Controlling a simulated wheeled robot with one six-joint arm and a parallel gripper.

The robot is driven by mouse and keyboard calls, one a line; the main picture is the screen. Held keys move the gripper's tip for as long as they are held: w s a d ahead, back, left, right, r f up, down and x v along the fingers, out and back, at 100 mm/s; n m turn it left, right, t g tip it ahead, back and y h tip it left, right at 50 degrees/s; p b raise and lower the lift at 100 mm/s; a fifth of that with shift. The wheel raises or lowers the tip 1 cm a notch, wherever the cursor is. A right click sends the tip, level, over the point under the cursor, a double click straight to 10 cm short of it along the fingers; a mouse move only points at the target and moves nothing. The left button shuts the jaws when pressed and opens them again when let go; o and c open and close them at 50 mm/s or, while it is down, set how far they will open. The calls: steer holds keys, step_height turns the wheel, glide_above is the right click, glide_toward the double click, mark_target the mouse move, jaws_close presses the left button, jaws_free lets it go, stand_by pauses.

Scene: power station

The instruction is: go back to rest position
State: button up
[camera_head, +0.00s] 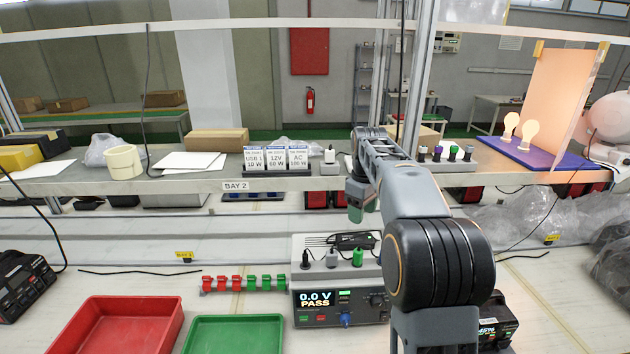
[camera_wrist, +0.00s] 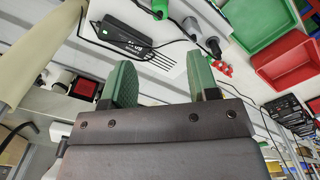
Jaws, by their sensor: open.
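My gripper (camera_head: 361,204) hangs near the shelf edge in the head view, above and behind the test unit, with part of it hidden by my arm. In the wrist view its two green fingertips (camera_wrist: 160,88) stand apart with nothing between them. The test unit (camera_head: 341,300) reads "0.0 V PASS". A black adapter (camera_head: 354,241) lies on top of it, beside a green plug (camera_head: 358,257) and a grey plug. The adapter also shows in the wrist view (camera_wrist: 124,37), beyond the fingertips and apart from them.
A red tray (camera_head: 118,325) and a green tray (camera_head: 233,337) lie at the front left. A row of red and green clips (camera_head: 243,283) is behind them. Plastic wrap (camera_head: 540,220) lies at right.

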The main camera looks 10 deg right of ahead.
step_height(320, 180, down, 5)
steer(key=s+a+m, duration=0.2)
steer(key=s+m, duration=0.1)
steer(key=m, duration=0.2)
steer(key=s+a+f+m+t, duration=0.1)
steer(key=s+a, duration=0.3)
steer(key=s, duration=0.5)
steer(key=s+a+f+t, duration=0.1)
steer(key=s+a+t, duration=0.2)
steer(key=s, duration=0.7)
steer(key=shift+a+f+m, duration=0.25)
steer(key=shift+a+m, duration=0.15)
steer(key=shift+a, duration=0.45)
steer(key=shift+c, duration=0.3)
